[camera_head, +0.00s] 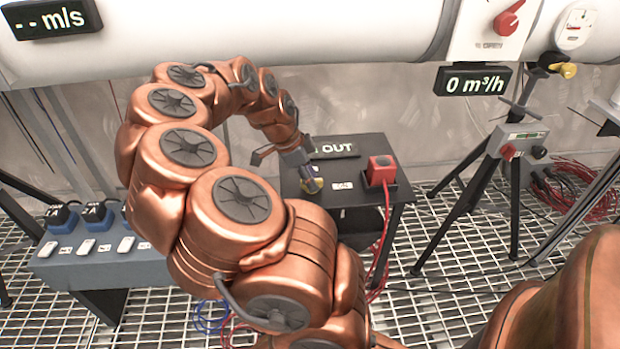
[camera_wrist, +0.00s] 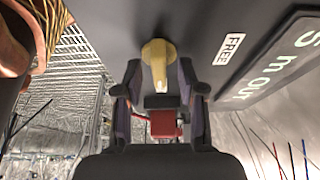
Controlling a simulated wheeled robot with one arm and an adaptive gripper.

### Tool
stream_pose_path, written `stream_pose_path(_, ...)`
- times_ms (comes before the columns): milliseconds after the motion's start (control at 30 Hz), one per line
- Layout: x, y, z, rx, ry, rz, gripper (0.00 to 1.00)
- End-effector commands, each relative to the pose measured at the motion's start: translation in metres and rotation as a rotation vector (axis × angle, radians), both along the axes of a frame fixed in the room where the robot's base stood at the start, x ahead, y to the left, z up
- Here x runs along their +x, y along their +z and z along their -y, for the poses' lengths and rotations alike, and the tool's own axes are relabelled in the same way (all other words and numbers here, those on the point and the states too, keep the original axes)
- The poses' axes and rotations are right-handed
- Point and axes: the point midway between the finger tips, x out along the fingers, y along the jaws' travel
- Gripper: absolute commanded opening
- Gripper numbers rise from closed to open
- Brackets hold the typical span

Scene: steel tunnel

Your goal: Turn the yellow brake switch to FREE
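The yellow brake switch (camera_wrist: 158,52) shows in the wrist view as a round knob with a narrow, lighter handle, which points down the picture between my fingers. A white FREE label (camera_wrist: 229,48) is to its right, and the handle does not point at it. My gripper (camera_wrist: 160,72) is open, with one finger on each side of the handle and a visible gap at the tips. I cannot tell if either finger touches it. In the head view my gripper (camera_head: 303,172) is over the dark table, and the switch (camera_head: 313,186) is partly hidden by it.
The dark table (camera_head: 350,197) carries a display reading OUT (camera_head: 335,148) and a red box (camera_head: 381,170) with a red cable. The box also shows behind my gripper in the wrist view (camera_wrist: 164,124). A tripod (camera_head: 510,150) stands right; a blue-grey switch bench (camera_head: 105,262) is left.

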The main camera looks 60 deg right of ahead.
Motion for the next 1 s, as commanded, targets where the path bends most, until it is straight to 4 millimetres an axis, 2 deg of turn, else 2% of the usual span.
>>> stream_pose_path(100,0.0001,0.0004,-0.0002,0.0,0.0,0.0,0.4)
stream_pose_path(500,0.0,0.0004,-0.0003,0.001,0.0,-0.001,0.0)
stream_pose_path(1000,0.0004,0.0009,-0.0016,0.003,0.04,0.0,0.0)
